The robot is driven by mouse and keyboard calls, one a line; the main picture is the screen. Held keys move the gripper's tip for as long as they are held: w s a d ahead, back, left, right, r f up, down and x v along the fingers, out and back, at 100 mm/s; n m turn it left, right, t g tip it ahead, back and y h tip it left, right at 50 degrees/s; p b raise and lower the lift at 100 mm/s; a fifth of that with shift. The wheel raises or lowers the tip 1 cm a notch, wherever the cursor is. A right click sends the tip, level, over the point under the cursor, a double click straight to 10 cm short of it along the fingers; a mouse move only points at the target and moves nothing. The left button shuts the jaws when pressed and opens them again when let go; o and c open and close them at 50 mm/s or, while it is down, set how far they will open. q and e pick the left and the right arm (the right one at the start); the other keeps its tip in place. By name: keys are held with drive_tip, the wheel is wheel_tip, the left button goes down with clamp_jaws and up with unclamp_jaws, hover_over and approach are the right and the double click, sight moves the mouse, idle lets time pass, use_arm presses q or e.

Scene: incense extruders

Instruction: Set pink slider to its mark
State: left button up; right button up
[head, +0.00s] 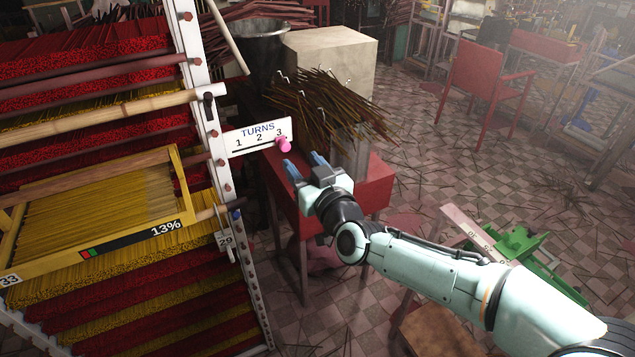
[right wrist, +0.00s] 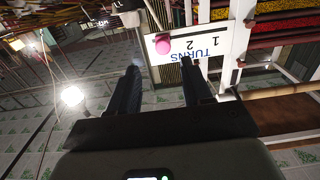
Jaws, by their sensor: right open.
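The pink slider (head: 284,145) is a small round knob at the right end of the black line on the white TURNS plate (head: 256,138), just under the 3. In the right wrist view the plate appears upside down, and the pink slider (right wrist: 163,45) hides the place of the 3. My right gripper (head: 304,165) is open and empty, just below and right of the slider, apart from it. In the right wrist view its two fingers (right wrist: 160,82) point toward the slider. My left gripper is out of view.
The plate is fixed to the white post of a rack (head: 205,110) full of red and yellow sticks. A yellow-framed tray (head: 110,250) juts out at left. A red table (head: 372,185) with a heap of brown sticks (head: 325,105) stands behind my right gripper.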

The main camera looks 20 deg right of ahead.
drive_tip(key=s, duration=0.6)
drive_tip(key=shift+s+d, duration=0.15)
drive_tip(key=shift+s, duration=0.1)
wheel_tip(320, 180, down, 26)
drive_tip(key=w+a+g, duration=0.1)
drive_tip(key=a+g, duration=0.1)
drive_tip(key=g, duration=0.4)
drive_tip(key=s+a+f+m+g+y, duration=0.15)
drive_tip(key=s+f, duration=0.25)
drive_tip(key=f, duration=0.5)
drive_tip(key=s+f+g, duration=0.3)
drive_tip(key=s+f, duration=0.1)
drive_tip(key=f, duration=0.4)
drive_tip(key=s+a+f+m+g+y, duration=0.1)
drive_tip(key=s+a+f+m+g, duration=0.2)
drive_tip(key=s+f, duration=0.7)
drive_tip(key=s+a+f+g+y, duration=0.15)
drive_tip(key=s+f+g, duration=0.4)
drive_tip(key=s, duration=0.85)
wheel_tip(320, 180, up, 11)
drive_tip(key=w+h+p, duration=0.1)
drive_tip(key=p, duration=1.1)
drive_tip(key=shift+w+a+f, duration=0.15)
drive_tip(key=shift+w+a, duration=0.2)
